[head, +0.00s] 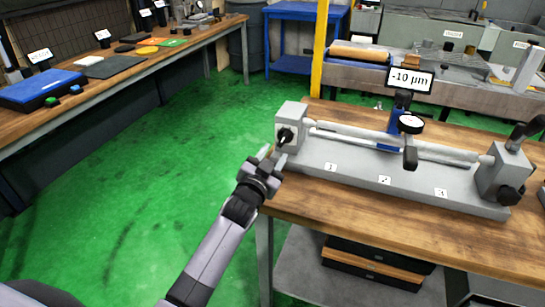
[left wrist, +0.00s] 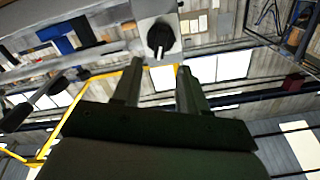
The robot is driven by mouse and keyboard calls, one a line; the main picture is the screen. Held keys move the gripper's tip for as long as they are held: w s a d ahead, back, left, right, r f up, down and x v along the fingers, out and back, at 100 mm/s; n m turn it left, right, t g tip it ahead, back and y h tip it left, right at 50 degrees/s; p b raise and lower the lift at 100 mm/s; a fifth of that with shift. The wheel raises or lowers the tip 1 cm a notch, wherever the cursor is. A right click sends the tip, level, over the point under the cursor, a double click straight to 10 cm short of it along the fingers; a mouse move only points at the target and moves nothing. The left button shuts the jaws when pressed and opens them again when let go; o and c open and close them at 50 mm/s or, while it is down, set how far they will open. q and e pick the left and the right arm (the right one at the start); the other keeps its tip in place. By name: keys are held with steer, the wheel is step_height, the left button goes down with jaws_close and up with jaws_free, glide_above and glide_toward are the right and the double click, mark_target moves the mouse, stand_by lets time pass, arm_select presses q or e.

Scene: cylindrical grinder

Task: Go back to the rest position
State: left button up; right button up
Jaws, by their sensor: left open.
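My left gripper (head: 271,158) is at the left end of the wooden table (head: 310,205), close to the grey end block (head: 291,118) of a bench fixture. In the left wrist view its two fingers (left wrist: 157,90) stand apart with nothing held between them. The end block's black knob (left wrist: 160,38) shows just beyond the fingertips, and it also shows in the head view. I cannot tell whether the fingers touch the block. My right gripper is not in view.
The fixture base (head: 350,175) carries a long bar and a dial gauge (head: 410,123) under a "-10 µm" sign (head: 410,79). A workbench (head: 120,75) with a blue case (head: 42,88) stands at the left. The green floor (head: 130,180) between is clear.

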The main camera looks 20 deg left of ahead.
arm_select(q)
steer(key=s+a+f+n+g+y, duration=0.1)
steer(key=s+a+f+g, duration=0.15)
steer(key=s, duration=0.35)
steer(key=s+a+f+n+g, duration=0.1)
steer(key=s+f+g, duration=0.1)
steer(key=s+f, duration=0.3)
steer(key=s+a+f+n+g+y, duration=0.1)
steer(key=s+a+f+g, duration=0.15)
steer(key=s, duration=0.45)
steer(key=s+d+g+h, duration=0.2)
steer(key=s+g, duration=0.5)
steer(key=s, duration=1.4)
steer(key=w+d+f+t+h, duration=0.1)
steer(key=w+d+f+t, duration=0.2)
steer(key=f, duration=0.6)
steer(key=w+t, duration=0.2)
steer(key=t, duration=0.1)
steer(key=shift+w+f+t+h, duration=0.2)
steer(key=shift+w+t+h, duration=0.1)
steer(key=shift+w, duration=0.05)
steer(key=shift+d, duration=0.1)
stand_by(0.6)
